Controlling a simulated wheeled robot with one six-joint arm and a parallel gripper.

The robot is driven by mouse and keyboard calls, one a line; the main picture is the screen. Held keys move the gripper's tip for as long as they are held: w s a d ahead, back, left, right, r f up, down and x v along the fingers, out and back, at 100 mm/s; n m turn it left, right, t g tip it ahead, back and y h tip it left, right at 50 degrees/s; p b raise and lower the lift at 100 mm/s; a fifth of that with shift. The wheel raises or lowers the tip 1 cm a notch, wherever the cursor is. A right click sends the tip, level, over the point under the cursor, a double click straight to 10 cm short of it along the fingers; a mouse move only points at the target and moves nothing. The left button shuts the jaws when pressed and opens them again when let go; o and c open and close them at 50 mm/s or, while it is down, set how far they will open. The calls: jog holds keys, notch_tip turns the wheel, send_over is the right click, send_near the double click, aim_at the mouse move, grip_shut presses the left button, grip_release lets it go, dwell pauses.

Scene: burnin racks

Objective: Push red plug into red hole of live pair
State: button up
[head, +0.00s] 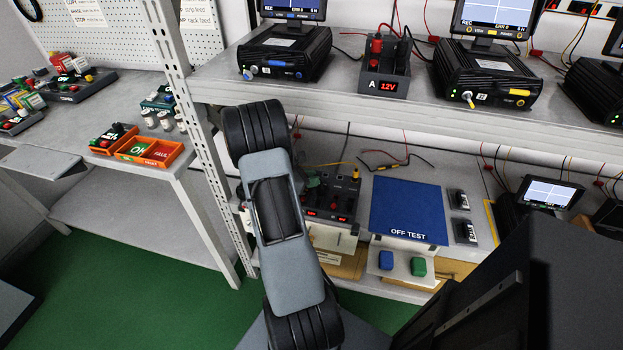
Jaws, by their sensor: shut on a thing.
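A dark supply box (340,197) stands on the lower shelf, partly behind my arm. It has lit red displays low on its front, small coloured sockets, and a yellow plug at its upper right corner. Which sockets form the live pair cannot be read. My arm crosses the middle of the view and hides the box's left part. My gripper's fingers and anything held in them are hidden. On the upper shelf, box A (384,72) shows 12V and has a red plug (376,44) and a black plug (402,46) upright in its top.
A blue OFF TEST mat (408,205) lies right of the supply box. Black units (285,55) and (485,72) stand on the upper shelf, which overhangs the lower one. A rack post (190,110) rises left of my arm. Loose cables hang behind. An orange tray (155,150) sits left.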

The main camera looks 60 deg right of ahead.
dwell(0.3)
jog(key=shift+r+p, duration=0.45)
jog(key=shift+r, duration=0.05)
jog(key=shift+w+a, duration=0.1)
jog(key=shift+w, duration=0.05)
